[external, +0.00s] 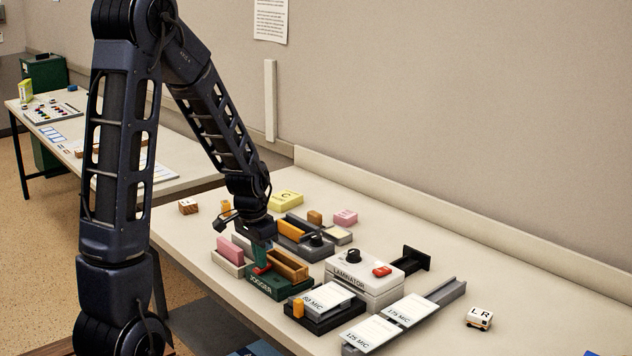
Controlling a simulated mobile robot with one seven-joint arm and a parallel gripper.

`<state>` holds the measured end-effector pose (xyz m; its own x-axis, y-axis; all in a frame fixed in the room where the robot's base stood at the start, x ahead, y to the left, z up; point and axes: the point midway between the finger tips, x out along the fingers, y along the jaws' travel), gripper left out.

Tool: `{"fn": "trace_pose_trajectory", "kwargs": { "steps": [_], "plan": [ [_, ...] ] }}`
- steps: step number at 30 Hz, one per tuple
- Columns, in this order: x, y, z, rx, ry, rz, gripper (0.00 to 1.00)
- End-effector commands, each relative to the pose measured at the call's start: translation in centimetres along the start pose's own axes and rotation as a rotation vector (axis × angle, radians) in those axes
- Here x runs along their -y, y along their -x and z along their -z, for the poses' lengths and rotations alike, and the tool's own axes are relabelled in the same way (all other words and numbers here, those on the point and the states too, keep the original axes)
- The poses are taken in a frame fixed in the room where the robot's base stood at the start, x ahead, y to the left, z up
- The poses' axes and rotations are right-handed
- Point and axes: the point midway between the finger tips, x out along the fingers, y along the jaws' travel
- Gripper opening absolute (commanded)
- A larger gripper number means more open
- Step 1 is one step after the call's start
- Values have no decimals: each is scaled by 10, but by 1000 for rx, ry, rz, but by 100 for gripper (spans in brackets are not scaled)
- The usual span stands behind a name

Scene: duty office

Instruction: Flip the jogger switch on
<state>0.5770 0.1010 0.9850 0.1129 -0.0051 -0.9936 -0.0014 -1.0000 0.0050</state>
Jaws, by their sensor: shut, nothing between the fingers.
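The jogger (268,288) is a dark green box with white "JOGGER" lettering on its front, standing on the long table. An orange-brown open tray forms its upper right part. A small red part (262,270), which looks like its switch, shows on its top at the left. My gripper (262,262) points down over the jogger's left side, shut and empty, with its tips at or very close to the red part. I cannot tell whether they touch, or which way the switch is set, because the fingers partly cover it.
The laminator (370,284), with a black knob and red switch, stands close on the right. Pink and white blocks (232,252) stand close on the left. Labelled card trays (322,303) lie in front. The table's right side is mostly clear around a small "LR" block (479,318).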

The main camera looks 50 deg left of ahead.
Motion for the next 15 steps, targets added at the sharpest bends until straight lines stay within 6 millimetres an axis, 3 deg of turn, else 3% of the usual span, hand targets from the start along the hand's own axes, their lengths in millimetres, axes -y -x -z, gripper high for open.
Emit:
{"fn": "trace_pose_trajectory", "kwargs": {
  "steps": [5,15],
  "plan": [
    [0,12,0,-3,0,1,0],
    [0,67,-4,-3,0,1,0]
  ]
}}
